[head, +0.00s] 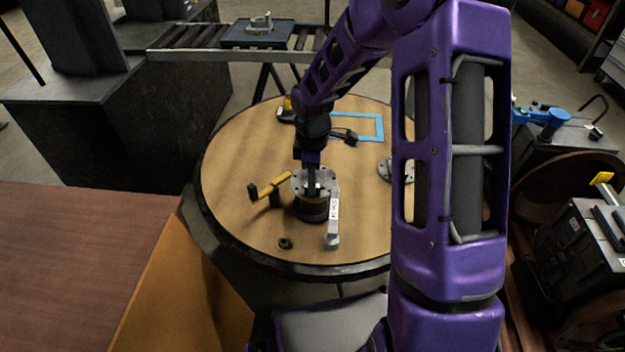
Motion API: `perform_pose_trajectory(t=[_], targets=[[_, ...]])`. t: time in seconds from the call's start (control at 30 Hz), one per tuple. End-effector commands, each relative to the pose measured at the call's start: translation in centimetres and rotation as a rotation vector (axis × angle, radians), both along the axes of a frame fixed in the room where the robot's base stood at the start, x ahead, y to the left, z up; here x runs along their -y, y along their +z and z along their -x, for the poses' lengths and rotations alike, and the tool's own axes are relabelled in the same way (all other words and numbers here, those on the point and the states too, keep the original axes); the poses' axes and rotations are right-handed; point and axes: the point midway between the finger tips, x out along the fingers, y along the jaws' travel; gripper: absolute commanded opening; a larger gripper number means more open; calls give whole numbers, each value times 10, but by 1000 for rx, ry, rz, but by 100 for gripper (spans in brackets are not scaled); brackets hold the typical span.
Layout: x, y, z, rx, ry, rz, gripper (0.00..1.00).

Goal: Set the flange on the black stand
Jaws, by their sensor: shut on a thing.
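The flange (299,184), a grey metal disc with bolt holes, is at the top of the black stand (312,211) on the round wooden table. The flange looks level and roughly centred over the stand. I cannot tell whether it rests on the stand or is held just above it. My gripper (313,186) reaches down from above and is shut on the middle of the flange. My gripper hides part of the disc.
On the round table (232,160) are a yellow-handled tool (272,187), a grey labelled bar (333,222), a small dark ring (285,243), a blue frame (370,118) and another holed disc (386,168), partly behind my arm. The table's left side is clear.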

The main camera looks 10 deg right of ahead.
Motion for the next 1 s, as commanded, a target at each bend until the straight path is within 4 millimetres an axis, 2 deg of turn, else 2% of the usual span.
perform_pose_trajectory(t=[1.0], targets=[[0,-10,-1,2,0,0,0]])
